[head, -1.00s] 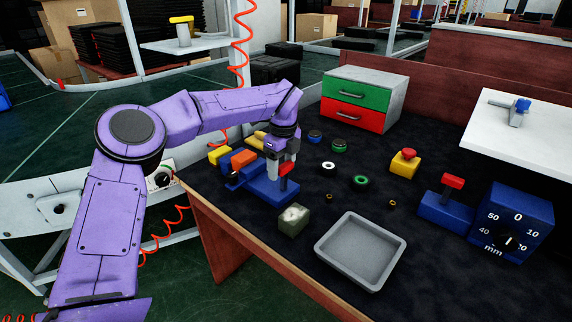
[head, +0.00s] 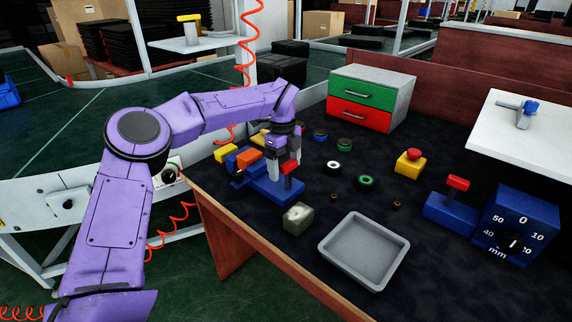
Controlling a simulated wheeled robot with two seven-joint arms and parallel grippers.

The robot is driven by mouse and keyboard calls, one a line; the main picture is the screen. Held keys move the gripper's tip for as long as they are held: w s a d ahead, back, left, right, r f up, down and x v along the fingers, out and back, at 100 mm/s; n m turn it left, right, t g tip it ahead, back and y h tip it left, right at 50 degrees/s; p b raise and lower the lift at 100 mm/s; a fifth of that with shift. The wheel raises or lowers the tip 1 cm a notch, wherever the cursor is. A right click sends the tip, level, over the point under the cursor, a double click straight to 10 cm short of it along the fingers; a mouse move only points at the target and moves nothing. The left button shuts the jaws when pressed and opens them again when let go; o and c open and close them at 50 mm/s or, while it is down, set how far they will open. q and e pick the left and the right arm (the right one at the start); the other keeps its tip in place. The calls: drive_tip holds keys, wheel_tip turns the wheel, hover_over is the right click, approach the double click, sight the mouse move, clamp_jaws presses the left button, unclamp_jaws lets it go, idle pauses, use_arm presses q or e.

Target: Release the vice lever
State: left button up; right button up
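A blue vice (head: 283,192) with a red lever (head: 290,169) stands near the left edge of the dark bench top. An orange block (head: 248,158) sits at its left end. My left gripper (head: 284,162) points down over the vice from behind the lever. Its two grey fingers stand apart, one to the left of the lever and one behind it. The lever stands upright and no firm grip on it shows; whether a finger still touches it I cannot tell. My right gripper is not in view.
A grey-green block (head: 297,218) and a grey tray (head: 326,246) lie in front. A second blue base with a red lever (head: 457,183) stands right, by a blue mm dial box (head: 520,215). Rings, a yellow-red button (head: 410,162) and drawers (head: 362,92) are behind.

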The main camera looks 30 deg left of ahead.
use_arm(q)
drive_tip(key=shift+r, duration=0.1)
wheel_tip(320, 180, up, 10)
drive_tip(key=p, duration=0.1)
drive_tip(key=shift+a+r, duration=0.2)
drive_tip(key=shift+a, duration=0.15)
drive_tip(key=shift+w, duration=0.1)
